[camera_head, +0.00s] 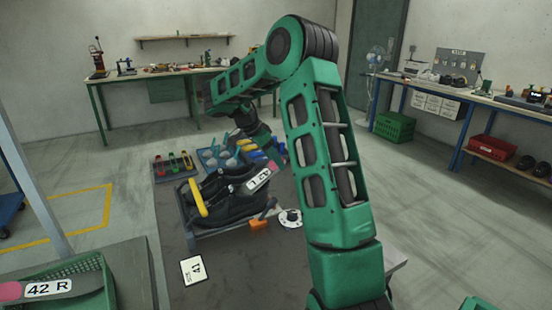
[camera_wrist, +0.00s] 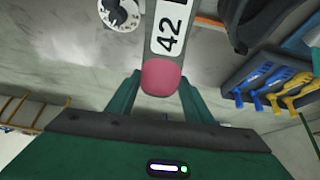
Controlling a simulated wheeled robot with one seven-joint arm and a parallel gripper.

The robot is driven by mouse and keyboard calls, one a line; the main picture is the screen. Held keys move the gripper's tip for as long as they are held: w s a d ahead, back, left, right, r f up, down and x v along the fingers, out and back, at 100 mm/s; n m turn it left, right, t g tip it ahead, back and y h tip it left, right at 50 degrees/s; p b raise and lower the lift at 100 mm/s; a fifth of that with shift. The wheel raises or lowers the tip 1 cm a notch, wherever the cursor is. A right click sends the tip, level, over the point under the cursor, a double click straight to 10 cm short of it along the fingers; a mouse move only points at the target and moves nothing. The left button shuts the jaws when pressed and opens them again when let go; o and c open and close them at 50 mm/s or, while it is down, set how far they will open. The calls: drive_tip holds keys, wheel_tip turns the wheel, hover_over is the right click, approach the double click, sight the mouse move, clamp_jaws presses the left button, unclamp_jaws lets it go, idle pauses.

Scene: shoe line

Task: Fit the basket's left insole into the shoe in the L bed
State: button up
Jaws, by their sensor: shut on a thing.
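My gripper (camera_wrist: 160,88) is shut on the pink end of a grey insole (camera_wrist: 165,30) with a white label reading 42; the letter after it is cut off. In the head view the held insole (camera_head: 258,181) slants above the dark shoes (camera_head: 232,206), which sit side by side in a rack on the table. I cannot tell from here whether its far end is inside a shoe. My gripper's fingers are largely hidden by my arm in the head view. The green basket (camera_head: 107,284) at lower left holds another insole (camera_head: 45,290), marked 42 R.
A yellow bar (camera_head: 197,198) lies at the rack's left. An orange-handled tool (camera_head: 259,224), a white dial (camera_head: 290,217) and a numbered card (camera_head: 193,269) are on the table. Trays of tools (camera_head: 174,166) stand behind the shoes. The table's front is mostly clear.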

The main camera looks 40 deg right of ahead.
sight(255, 182)
drive_tip(key=shift+w+a+f, duration=0.2)
drive_tip(key=shift+a+f, duration=0.3)
drive_tip(key=shift+a, duration=0.25)
drive_tip(key=shift+w+a+f, duration=0.2)
drive_tip(key=shift+a+f, duration=0.25)
drive_tip(key=shift+a, duration=0.3)
drive_tip(key=shift+y, duration=0.6)
drive_tip(key=shift+w+a+f, duration=0.2)
drive_tip(key=shift+a+f, duration=0.15)
drive_tip(key=shift+a, duration=0.55)
drive_tip(key=shift+w+a+f, duration=0.25)
drive_tip(key=shift+a+f, duration=0.05)
drive_tip(key=shift+a, duration=0.6)
drive_tip(key=shift+w+a+f, duration=0.2)
drive_tip(key=shift+a+f, duration=0.15)
drive_tip(key=shift+a, duration=0.55)
drive_tip(key=shift+f+t+y, duration=0.3)
drive_tip(key=shift+f+y, duration=0.1)
drive_tip(key=shift+f, duration=0.45)
drive_tip(key=o, duration=1.1)
drive_tip(key=shift+r, duration=0.15)
drive_tip(key=shift+r, duration=1.35)
